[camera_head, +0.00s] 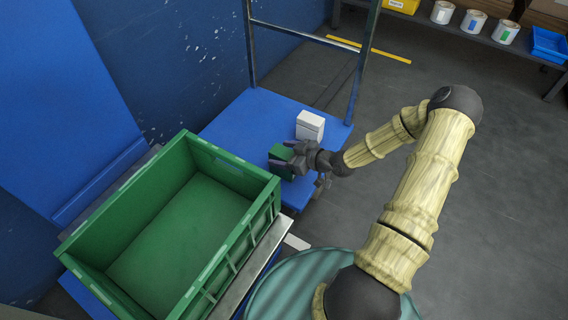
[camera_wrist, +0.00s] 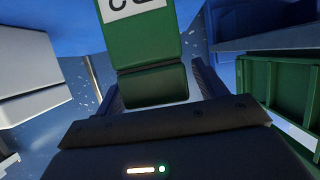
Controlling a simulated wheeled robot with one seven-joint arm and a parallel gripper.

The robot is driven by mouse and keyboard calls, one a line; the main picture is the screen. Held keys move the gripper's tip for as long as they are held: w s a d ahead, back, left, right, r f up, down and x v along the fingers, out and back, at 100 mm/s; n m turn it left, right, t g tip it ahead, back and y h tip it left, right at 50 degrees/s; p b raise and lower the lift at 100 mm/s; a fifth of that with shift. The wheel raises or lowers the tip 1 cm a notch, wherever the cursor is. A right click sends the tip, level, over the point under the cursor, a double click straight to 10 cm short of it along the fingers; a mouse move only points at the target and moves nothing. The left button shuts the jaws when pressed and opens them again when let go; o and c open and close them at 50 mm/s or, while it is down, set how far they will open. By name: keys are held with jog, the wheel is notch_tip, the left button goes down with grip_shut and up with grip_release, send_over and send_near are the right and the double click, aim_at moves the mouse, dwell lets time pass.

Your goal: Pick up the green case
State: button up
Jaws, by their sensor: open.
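The green case (camera_head: 281,155) stands on the blue platform (camera_head: 238,123), partly hidden by my gripper in the head view. In the wrist view the green case (camera_wrist: 149,45) is straight ahead, with a white label on its upper part. My gripper (camera_head: 284,160) is open at the case. In the wrist view its fingers (camera_wrist: 158,82) show on either side of the lower part of the case. I cannot tell whether the fingers touch it.
A white box (camera_head: 310,126) stands on the platform just behind the case; a white box also shows at left in the wrist view (camera_wrist: 25,65). A large empty green crate (camera_head: 262,200) stands to the left. A metal frame (camera_head: 362,70) rises at the platform's edge.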

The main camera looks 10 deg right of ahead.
jog(key=shift+c, duration=0.2)
jog(key=c, duration=1.1)
jog(key=shift+c, duration=0.2)
notch_tip(320, 180, up, 10)
jog(key=p, duration=0.6)
jog(key=shift+p, duration=0.3)
